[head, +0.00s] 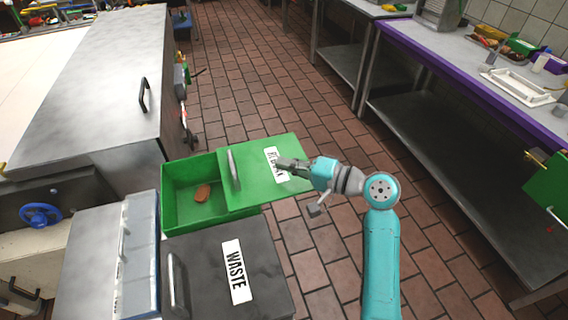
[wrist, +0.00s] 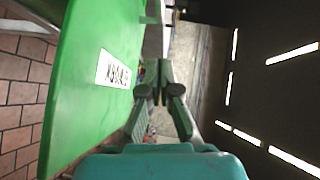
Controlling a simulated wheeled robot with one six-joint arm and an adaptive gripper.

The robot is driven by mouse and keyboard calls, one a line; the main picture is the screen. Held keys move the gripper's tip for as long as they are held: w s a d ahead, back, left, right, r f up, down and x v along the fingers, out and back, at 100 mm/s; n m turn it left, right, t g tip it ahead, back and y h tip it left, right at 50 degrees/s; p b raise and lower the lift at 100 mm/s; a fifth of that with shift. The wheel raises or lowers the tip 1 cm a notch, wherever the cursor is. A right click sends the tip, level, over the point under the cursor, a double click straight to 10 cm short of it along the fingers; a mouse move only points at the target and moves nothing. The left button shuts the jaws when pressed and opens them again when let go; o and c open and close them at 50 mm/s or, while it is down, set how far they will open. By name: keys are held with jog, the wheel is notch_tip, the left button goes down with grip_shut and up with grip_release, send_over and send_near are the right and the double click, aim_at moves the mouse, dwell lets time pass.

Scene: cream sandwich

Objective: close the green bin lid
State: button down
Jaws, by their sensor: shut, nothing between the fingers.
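The green bin (head: 178,208) stands low at the centre left in the head view, partly uncovered, with a brown item (head: 202,193) inside. Its green lid (head: 262,188) sits shifted to the right, covering only the bin's right part and jutting out over the floor. The lid has a grey bar handle (head: 235,170) and a white label (head: 276,165). My gripper (head: 282,163) is shut and empty, over or beside the label; contact is unclear. In the wrist view the lid (wrist: 95,75) fills the left side, beside my shut gripper (wrist: 153,85).
A black bin lid marked WASTE (head: 205,265) lies just in front of the green bin. A steel counter (head: 95,90) stands at the left. A purple-edged table (head: 470,65) stands at the right. The tiled floor (head: 260,70) between them is clear.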

aim_at(248, 175)
jog(key=x, duration=0.6)
jog(key=shift+w+a+f, duration=0.1)
jog(key=shift+w+a, duration=0.05)
jog(key=shift+a, duration=0.15)
jog(key=shift+s+a+f, duration=0.1)
jog(key=shift+a, duration=0.5)
jog(key=shift+s+a+f, duration=0.1)
jog(key=shift+s+a, duration=0.05)
jog(key=shift+a, duration=0.4)
jog(key=shift+s+a+f, duration=0.1)
jog(key=shift+a, duration=0.35)
jog(key=shift+s+a+f, duration=0.1)
jog(key=shift+a, duration=0.3)
jog(key=shift+a, duration=0.1)
